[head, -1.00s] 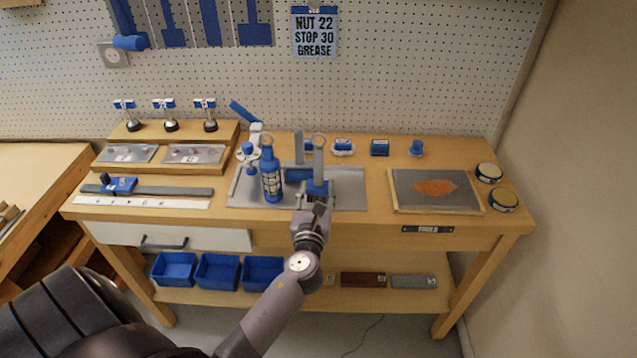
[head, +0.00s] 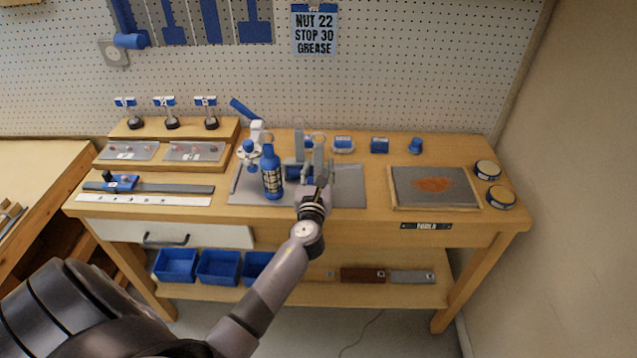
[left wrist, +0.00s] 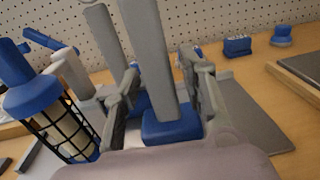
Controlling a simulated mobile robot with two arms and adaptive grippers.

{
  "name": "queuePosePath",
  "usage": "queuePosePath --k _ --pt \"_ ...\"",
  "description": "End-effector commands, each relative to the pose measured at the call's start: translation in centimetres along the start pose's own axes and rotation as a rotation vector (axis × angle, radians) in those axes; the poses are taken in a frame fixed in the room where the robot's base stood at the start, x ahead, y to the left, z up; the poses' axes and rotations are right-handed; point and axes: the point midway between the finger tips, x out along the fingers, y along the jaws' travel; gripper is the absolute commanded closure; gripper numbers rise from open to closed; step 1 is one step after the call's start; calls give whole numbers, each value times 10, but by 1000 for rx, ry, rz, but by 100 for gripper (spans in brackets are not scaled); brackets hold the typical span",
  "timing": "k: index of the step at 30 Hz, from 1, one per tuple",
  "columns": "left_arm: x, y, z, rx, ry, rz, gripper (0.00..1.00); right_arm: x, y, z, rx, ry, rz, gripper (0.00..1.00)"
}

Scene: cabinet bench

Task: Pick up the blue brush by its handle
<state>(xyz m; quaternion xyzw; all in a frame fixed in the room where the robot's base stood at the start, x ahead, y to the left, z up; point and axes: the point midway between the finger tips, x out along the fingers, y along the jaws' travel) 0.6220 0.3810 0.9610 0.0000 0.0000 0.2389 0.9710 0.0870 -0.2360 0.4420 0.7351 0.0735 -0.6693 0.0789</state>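A blue block with a tall grey upright handle, which looks like the blue brush (left wrist: 172,127), stands between the fingers of my left gripper (left wrist: 163,98) in the left wrist view. A finger is on each side of it, with visible gaps, so the gripper is open around it. In the head view my left gripper (head: 318,177) is over the grey tray (head: 350,192), and it covers most of the blue block. A second grey upright (left wrist: 106,48) with blue at its base stands just behind to the left. My right gripper is in neither view.
Small blue items (head: 379,146) line the back. A framed panel with an orange patch (head: 435,185) lies at right.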

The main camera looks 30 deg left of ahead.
Motion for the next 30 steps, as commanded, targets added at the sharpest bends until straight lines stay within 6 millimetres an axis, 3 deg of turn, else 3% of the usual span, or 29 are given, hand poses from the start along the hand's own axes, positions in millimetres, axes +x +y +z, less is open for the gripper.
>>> queuePosePath --k 16,30 --pt "0 0 0 0 0 0 100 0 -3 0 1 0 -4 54" --pt "0 0 3 0 -2 0 100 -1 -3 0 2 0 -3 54"
